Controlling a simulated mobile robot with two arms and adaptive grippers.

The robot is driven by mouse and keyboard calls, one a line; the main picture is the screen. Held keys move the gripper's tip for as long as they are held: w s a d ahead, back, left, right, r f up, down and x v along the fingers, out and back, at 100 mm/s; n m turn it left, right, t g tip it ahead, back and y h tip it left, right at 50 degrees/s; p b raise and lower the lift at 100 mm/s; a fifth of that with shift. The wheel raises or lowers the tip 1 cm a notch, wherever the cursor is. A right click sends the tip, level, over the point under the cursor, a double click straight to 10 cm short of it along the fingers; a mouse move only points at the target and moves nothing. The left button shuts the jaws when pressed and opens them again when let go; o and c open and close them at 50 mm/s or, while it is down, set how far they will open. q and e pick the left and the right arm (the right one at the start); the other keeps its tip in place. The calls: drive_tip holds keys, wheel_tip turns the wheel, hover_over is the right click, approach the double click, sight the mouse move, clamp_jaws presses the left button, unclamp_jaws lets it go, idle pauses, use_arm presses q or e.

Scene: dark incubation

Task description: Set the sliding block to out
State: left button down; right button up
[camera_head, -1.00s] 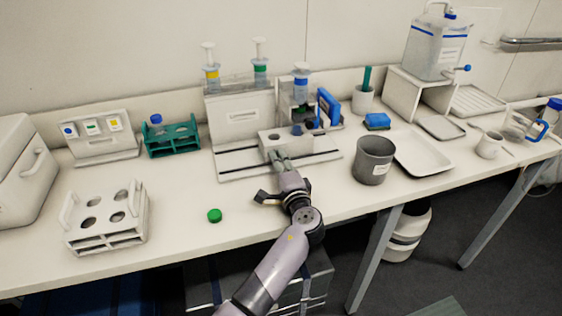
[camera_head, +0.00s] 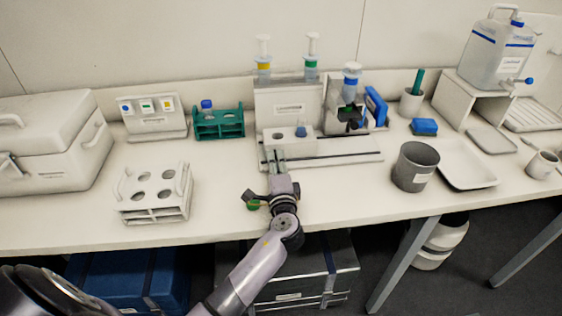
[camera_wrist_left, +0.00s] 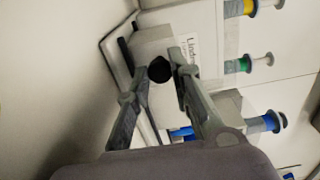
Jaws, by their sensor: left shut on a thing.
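The sliding block (camera_head: 281,144) is a white block at the left end of a flat base with a dark rail (camera_head: 345,157). A small blue-capped vial (camera_head: 301,130) stands at its right part. My left gripper (camera_head: 278,158) reaches the block's front side and is shut on it. My right gripper is not in view.
Behind the block stands a labelled white panel (camera_head: 288,107) with syringes, and a dispenser (camera_head: 350,105) to the right. A green cap (camera_head: 252,206) lies partly hidden beside my wrist. A white rack (camera_head: 155,195) stands left, a grey cup (camera_head: 414,167) right.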

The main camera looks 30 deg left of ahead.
use_arm(q)
drive_tip(key=shift+s+a, duration=0.1)
drive_tip(key=shift+a, duration=0.15)
drive_tip(key=c, duration=1.7)
unclamp_jaws()
drive_tip(key=shift+a, duration=0.15)
drive_tip(key=shift+s+d, duration=0.1)
drive_tip(key=shift+d, duration=0.1)
drive_tip(key=shift+s+d, duration=0.2)
drive_tip(key=v, duration=1.1)
drive_tip(key=shift+s, duration=0.15)
